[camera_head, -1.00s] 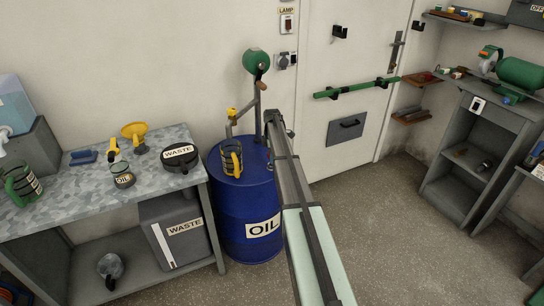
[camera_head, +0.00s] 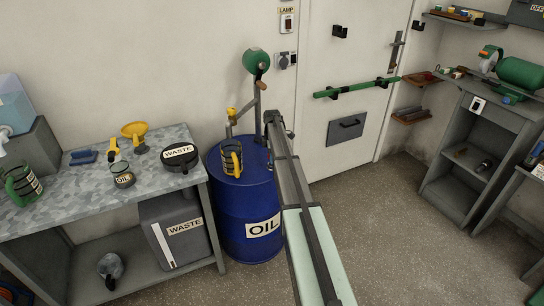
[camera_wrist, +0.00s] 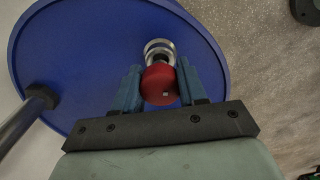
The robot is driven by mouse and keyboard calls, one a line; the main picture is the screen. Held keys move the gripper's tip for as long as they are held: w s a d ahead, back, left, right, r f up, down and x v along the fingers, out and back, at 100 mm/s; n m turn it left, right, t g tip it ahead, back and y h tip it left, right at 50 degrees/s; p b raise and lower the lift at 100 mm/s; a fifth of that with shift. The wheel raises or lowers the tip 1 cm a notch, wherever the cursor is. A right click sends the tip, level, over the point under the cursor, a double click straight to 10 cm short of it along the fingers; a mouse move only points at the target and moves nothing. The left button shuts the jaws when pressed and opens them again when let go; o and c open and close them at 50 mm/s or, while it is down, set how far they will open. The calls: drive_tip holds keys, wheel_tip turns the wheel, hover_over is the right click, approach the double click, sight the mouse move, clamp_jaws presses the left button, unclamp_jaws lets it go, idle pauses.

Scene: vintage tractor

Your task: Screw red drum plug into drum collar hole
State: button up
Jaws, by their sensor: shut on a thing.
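The red drum plug (camera_wrist: 158,86) is between the two blue fingers of my gripper (camera_wrist: 159,88) in the wrist view. My gripper is shut on it above the blue drum top (camera_wrist: 75,75). The metal drum collar (camera_wrist: 160,47) shows as a bright ring just beyond the plug, with a dark hole partly hidden by the plug. I cannot tell whether plug and collar touch. In the head view the blue oil drum (camera_head: 240,205) stands by the bench, and my arm hides the plug and collar.
A hand pump (camera_head: 257,85) rises from the drum top, and its pipe shows at the left in the wrist view (camera_wrist: 25,115). A yellow-handled jug (camera_head: 232,160) stands on the drum. The grey bench (camera_head: 75,200) is to the left.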

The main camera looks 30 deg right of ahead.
drive_tip(key=shift+f, duration=0.9)
drive_tip(key=o, duration=1.3)
wheel_tip(320, 180, up, 14)
drive_tip(key=shift+f, duration=0.15)
